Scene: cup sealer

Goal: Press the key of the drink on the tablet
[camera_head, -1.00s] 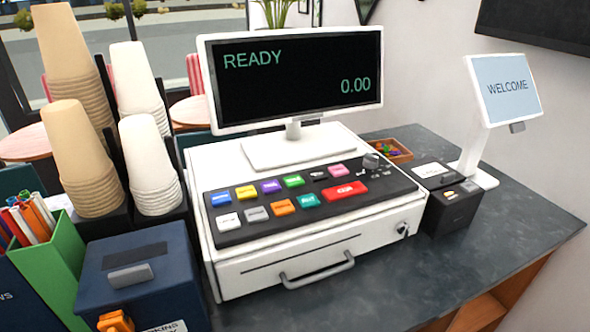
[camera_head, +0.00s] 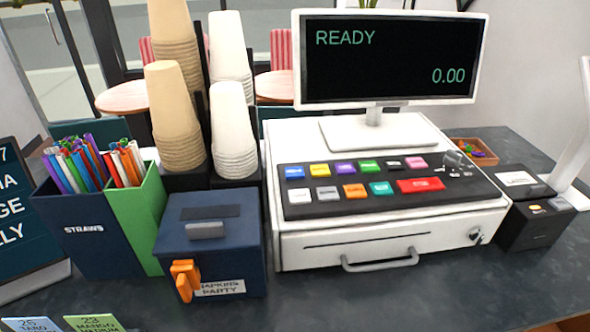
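A white cash register (camera_head: 390,238) stands on the dark counter, right of centre. Its black key panel (camera_head: 460,188) carries two rows of coloured keys, including a larger red key (camera_head: 421,185); the key labels are too small to read surely. Its screen (camera_head: 388,58) reads "READY" and "0.00". A white stand (camera_head: 572,150) is cut off at the right edge, and its display is out of view. Neither gripper shows in the head view.
Stacked beige cups (camera_head: 176,125) and white cups (camera_head: 233,135) stand behind a dark blue napkin box (camera_head: 212,245). Straw boxes (camera_head: 85,240) stand at left. Small cards (camera_head: 95,323) lie at the lower left, one reading "MANGO". A black box (camera_head: 537,225) sits right of the register.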

